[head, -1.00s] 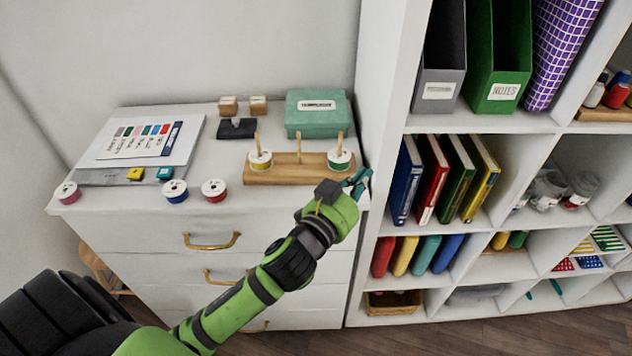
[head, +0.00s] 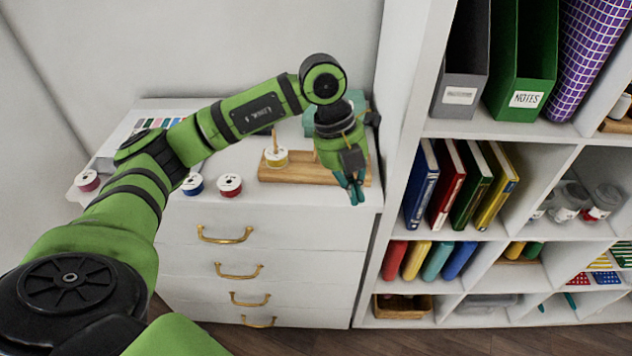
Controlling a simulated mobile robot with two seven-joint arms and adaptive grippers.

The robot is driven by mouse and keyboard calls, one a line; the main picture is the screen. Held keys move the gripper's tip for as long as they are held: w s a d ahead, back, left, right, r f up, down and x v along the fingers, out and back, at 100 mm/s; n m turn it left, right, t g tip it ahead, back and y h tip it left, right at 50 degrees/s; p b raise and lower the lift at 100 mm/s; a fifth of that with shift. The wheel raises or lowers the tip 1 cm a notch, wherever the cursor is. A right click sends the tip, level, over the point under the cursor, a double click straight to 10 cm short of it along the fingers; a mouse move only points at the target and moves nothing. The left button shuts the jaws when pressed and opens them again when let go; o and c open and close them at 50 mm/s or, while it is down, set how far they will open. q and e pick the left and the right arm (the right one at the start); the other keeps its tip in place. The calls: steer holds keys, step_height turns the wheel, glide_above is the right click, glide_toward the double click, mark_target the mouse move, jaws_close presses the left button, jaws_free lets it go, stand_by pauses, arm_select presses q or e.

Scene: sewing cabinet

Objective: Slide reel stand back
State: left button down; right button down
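The reel stand (head: 296,174) is a wooden bar with upright pegs, near the front edge of the cabinet top. My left gripper (head: 355,198) points down in front of the stand's right part, at the cabinet's front edge. Its teal fingers look close together, but I cannot tell whether they are shut or touch the stand. My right gripper is not in view.
A teal box (head: 312,122) behind the stand is mostly hidden by my arm. A tall shelf unit (head: 398,110) borders the right side.

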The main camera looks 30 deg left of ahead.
mark_target(314, 191)
arm_select(q)
steer(key=a+r+n+y, duration=0.2)
steer(key=a+y, duration=0.2)
steer(key=a, duration=0.5)
step_height(314, 191, down, 10)
steer(key=p, duration=0.3)
steer(key=shift+a+r, duration=0.15)
steer(key=w, duration=0.1)
steer(key=w+a+p, duration=0.1)
steer(key=shift+w+a, duration=0.25)
steer(key=shift+w, duration=0.1)
steer(key=shift+w+a+p, duration=0.25)
steer(key=shift+w+p, duration=0.05)
steer(key=shift+w, duration=0.1)
steer(key=shift+w, duration=0.1)
